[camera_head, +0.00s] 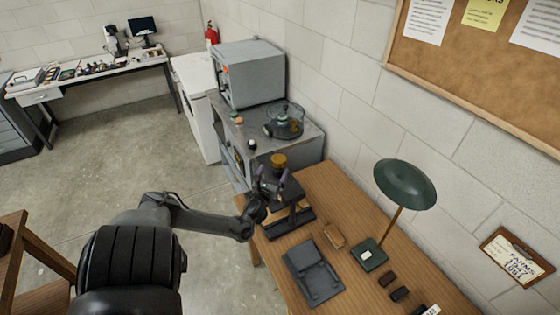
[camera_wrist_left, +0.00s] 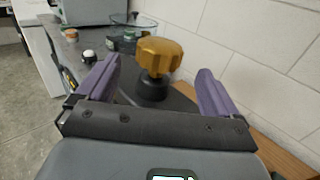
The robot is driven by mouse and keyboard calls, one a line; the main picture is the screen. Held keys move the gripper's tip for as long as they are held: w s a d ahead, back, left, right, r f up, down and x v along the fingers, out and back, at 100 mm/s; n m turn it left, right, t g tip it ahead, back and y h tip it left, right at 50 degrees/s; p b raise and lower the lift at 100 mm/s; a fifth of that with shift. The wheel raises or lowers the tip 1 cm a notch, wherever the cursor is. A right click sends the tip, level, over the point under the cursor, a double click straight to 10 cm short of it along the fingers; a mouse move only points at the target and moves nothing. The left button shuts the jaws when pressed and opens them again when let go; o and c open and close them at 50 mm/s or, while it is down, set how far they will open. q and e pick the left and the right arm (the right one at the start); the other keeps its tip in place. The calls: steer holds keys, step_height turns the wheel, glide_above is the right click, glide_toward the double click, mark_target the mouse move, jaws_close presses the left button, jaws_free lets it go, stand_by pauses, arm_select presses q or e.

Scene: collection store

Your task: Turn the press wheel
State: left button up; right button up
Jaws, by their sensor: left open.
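The press wheel (camera_head: 279,160) is a golden-brown lobed knob on top of a small black press (camera_head: 290,218) at the far left end of the wooden table. In the left wrist view the wheel (camera_wrist_left: 158,56) sits on a dark collar, beyond and between my fingertips. My left gripper (camera_head: 271,178) is open, its purple fingers (camera_wrist_left: 155,85) spread to either side of the wheel, with visible gaps. Whether the fingertips reach level with the wheel is hard to tell. The gripper hides part of the press. My right gripper is not in view.
The wooden table (camera_head: 335,285) also holds a dark tray (camera_head: 313,272), a small brown block (camera_head: 334,236), a green lamp (camera_head: 405,184) and small dark items. A grey bench (camera_head: 245,128) with a glass-covered device (camera_head: 284,120) stands behind the press. The wall is close on the right.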

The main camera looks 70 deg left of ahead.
mark_target(283, 161)
arm_select(q)
steer(key=b+x, duration=0.1)
steer(key=x, duration=0.8)
steer(key=shift+w+a, duration=0.2)
steer(key=shift+a, duration=0.15)
steer(key=c, duration=1)
